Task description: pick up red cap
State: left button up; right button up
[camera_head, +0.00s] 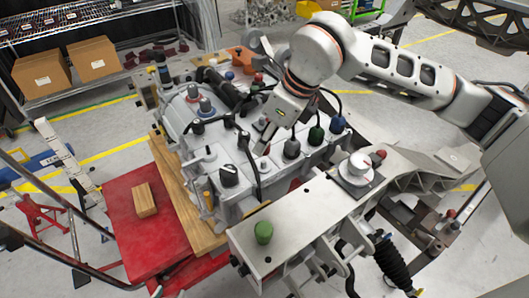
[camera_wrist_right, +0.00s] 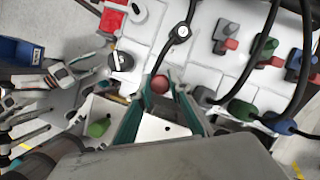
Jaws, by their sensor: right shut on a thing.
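The red cap (camera_wrist_right: 160,84) is a small round red piece held between the fingers of my right gripper (camera_wrist_right: 157,95) in the right wrist view. In the head view it shows as a small red spot (camera_head: 266,150) at the fingertips, low over the grey chassis block (camera_head: 238,195). My right gripper (camera_head: 265,138) comes down from above and is shut on it. I cannot tell whether the cap still touches the block's top. My left gripper is not seen in either view.
Black, green and blue connectors (camera_head: 316,135) with cables stand close to the right of the gripper. A black knob (camera_head: 229,175) and a loose cable are close by on the left. A green cap (camera_head: 263,232) sits on the front beam. A wooden block (camera_head: 144,199) lies on the red platform (camera_head: 125,230).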

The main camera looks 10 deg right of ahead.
notch_tip(320, 180, up, 15)
jog(key=shift+f, duration=0.15)
